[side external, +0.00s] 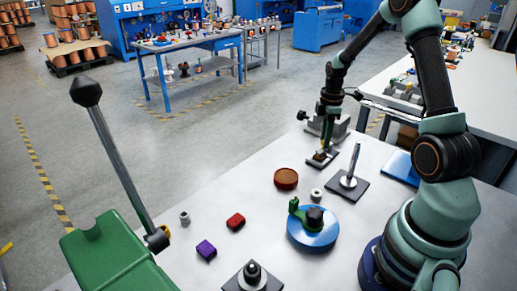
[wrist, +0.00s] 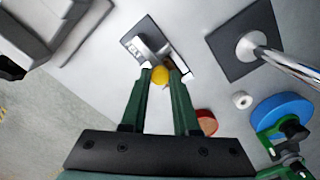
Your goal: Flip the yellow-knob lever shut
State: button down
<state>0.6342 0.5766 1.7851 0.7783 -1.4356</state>
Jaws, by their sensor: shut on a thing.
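The yellow knob (wrist: 159,75) shows in the wrist view between the tips of my gripper's two green fingers (wrist: 161,71). My gripper is shut on it. The knob is at the end of a short grey metal lever (wrist: 150,44) on a dark plate (wrist: 136,34) with a white label strip. In the side view my gripper (side external: 323,148) points down over this small plate (side external: 322,159) on the table's far part. There the knob is hidden by the fingers, and the lever's exact tilt cannot be told.
A steel post on a dark plate (side external: 347,186) stands right of the lever. A brown-red disc (side external: 286,178), a white ring (side external: 316,194) and a blue wheel (side external: 313,232) lie nearer. A red block (side external: 235,221) lies front left.

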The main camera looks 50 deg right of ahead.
jog(key=c, duration=0.7)
grip_release()
jog(key=shift+o, duration=0.2)
notch_tip(320, 180, up, 12)
jog(key=shift+r, duration=0.1)
jog(key=s+a+r+m+t, duration=0.2)
jog(key=a+m, duration=0.1)
jog(key=a, duration=0.5)
jog(key=s+a+r+m+t, duration=0.1)
jog(key=s+a+r+m, duration=0.1)
jog(key=a, duration=0.7)
jog(key=s+a+r+m+t, duration=0.2)
jog(key=a+r+m, duration=0.1)
jog(key=a, duration=0.5)
jog(key=shift+a+r+m+t, duration=0.15)
jog(key=shift+a+m+t, duration=0.15)
jog(key=shift+m, duration=0.3)
